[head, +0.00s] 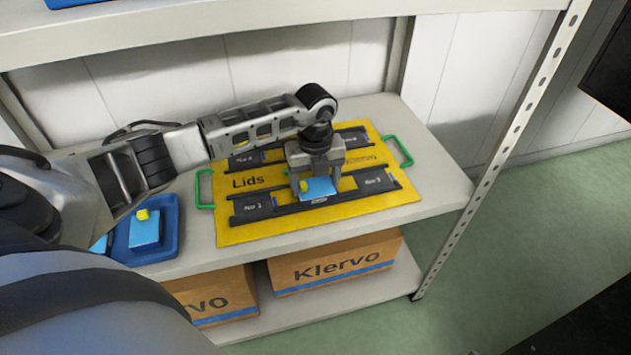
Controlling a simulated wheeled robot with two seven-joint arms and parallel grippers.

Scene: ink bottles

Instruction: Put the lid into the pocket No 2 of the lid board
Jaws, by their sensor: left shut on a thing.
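My left gripper (314,181) points down over the middle of the front row of the yellow lid board (300,226). It is shut on a blue lid (322,188) with a yellow knob. The lid is at the front middle pocket, between the pocket at front left (252,207), which seems to read No 1, and the No 3 pocket (377,181). The lid and gripper hide most of that middle pocket and its label. I cannot tell whether the lid rests in it or is just above. My right gripper is not in view.
The board has green handles (204,190) at both ends and lies on a grey shelf (436,190). A blue tray (165,246) at the left holds more blue lids (145,232). Cardboard boxes (335,262) stand on the shelf below. Another shelf (250,22) runs above.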

